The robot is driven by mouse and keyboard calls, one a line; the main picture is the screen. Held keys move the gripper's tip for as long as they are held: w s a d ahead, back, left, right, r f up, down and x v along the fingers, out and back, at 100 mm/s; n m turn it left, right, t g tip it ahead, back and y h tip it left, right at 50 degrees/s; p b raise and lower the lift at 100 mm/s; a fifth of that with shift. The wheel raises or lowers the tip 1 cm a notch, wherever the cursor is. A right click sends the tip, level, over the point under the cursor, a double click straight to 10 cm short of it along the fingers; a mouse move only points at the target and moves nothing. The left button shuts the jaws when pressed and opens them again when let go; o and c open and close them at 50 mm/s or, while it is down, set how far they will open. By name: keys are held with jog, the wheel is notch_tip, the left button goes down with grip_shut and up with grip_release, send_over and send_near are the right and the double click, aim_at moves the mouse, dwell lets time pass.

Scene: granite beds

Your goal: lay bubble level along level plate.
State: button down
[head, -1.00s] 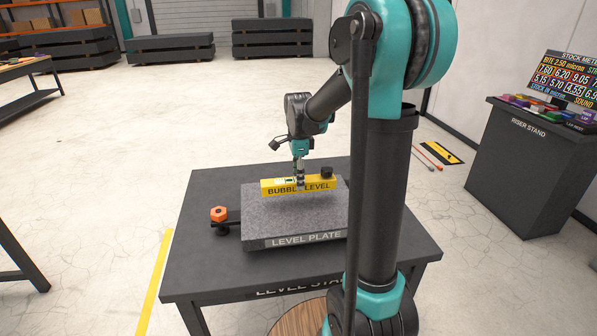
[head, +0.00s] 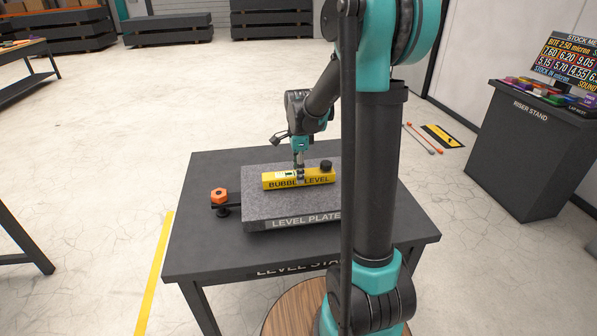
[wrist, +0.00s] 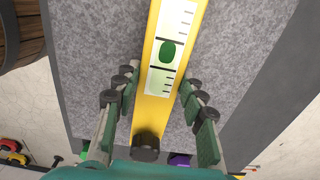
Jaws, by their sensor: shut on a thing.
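The yellow bubble level (head: 319,178) lies lengthwise across the grey granite level plate (head: 262,208), at or very near its top surface. I cannot tell whether its underside fully touches. A black knob stands at its right end. My gripper (head: 299,177) points down and is shut on the level near its middle. In the wrist view, the fingers of my gripper (wrist: 158,90) flank the yellow bar (wrist: 150,112), and its green vial shows between black lines. The plate's speckled face (wrist: 100,45) fills the background there.
The plate rests on a dark table (head: 200,240) with an orange hexagonal knob (head: 219,195) at its left. A riser stand (head: 522,150) with coloured blocks and a screen is at the right. Open floor lies around the table.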

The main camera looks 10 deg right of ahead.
jog(key=shift+f, duration=0.4)
jog(key=c, duration=0.8)
grip_release()
notch_tip(320, 180, up, 12)
jog(key=s+d+f+n, duration=0.1)
jog(key=s+f+n, duration=0.1)
jog(key=s+n, duration=0.1)
jog(key=s+f+n+t, duration=0.1)
jog(key=s+f+n, duration=0.2)
jog(key=s, duration=0.2)
jog(key=s+d+f+n+t, duration=0.1)
jog(key=s+f+n, duration=0.2)
jog(key=shift+s+d+n, duration=0.3)
jog(key=shift+s+d, duration=0.05)
jog(key=shift+s, duration=0.05)
jog(key=s+f+n, duration=0.2)
jog(key=s, duration=0.1)
jog(key=s+d+f+n+t, duration=0.1)
jog(key=s+f+n, duration=0.2)
jog(key=s, duration=0.1)
jog(key=s+f+n+t, duration=0.1)
jog(key=s+f+n, duration=0.1)
jog(key=s+n, duration=0.1)
jog(key=shift+s+d+f, duration=0.2)
